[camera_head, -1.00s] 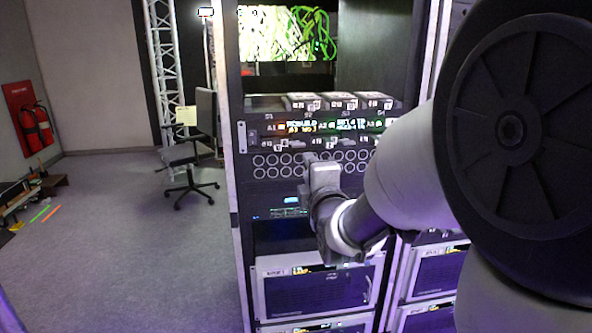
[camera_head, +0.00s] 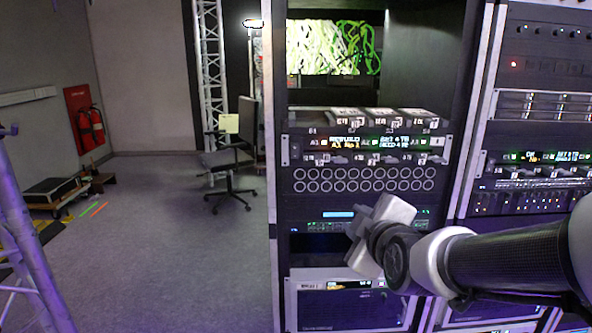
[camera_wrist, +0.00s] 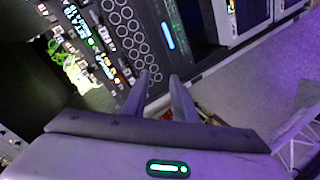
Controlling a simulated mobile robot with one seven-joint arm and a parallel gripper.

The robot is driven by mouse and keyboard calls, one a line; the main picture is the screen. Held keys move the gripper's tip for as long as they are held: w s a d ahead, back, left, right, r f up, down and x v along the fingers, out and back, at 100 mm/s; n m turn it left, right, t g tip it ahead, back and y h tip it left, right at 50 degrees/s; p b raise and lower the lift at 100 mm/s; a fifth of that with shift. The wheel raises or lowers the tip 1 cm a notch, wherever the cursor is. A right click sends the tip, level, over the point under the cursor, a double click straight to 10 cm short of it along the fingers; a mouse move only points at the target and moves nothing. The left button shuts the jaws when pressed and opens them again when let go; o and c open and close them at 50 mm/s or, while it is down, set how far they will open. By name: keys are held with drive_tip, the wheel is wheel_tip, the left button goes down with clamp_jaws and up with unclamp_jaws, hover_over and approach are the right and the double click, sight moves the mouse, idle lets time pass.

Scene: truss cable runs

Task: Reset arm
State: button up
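My gripper (camera_wrist: 160,92) shows in the wrist view with its two fingers apart and nothing between them. In the head view my arm reaches in from the lower right and its wrist end is in front of the rack, below the row of round ports; the fingertips are hidden there. The equipment rack (camera_head: 278,240) stands upright in the middle of the head view. In the wrist view the rack's port panel (camera_wrist: 128,35) appears tilted beyond the fingers. I cannot see any contact between gripper and rack.
A second rack (camera_head: 540,95) stands at the right. An office chair (camera_head: 232,160), red fire extinguishers (camera_head: 90,125) and a low dark case (camera_head: 52,190) are at the left. A truss (camera_head: 28,265) rises at the near left. The grey floor between is clear.

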drive_tip(key=s+f+m+g+h, duration=0.15)
drive_tip(key=s+m+g, duration=0.35)
drive_tip(key=s, duration=0.6)
drive_tip(key=s+f+m+g, duration=0.25)
drive_tip(key=s+m, duration=0.45)
drive_tip(key=s, duration=0.5)
wheel_tip(320, 180, up, 18)
drive_tip(key=g+p, duration=0.1)
drive_tip(key=p, duration=1.6)
drive_tip(key=shift+w+d, duration=0.15)
drive_tip(key=shift+d, duration=0.1)
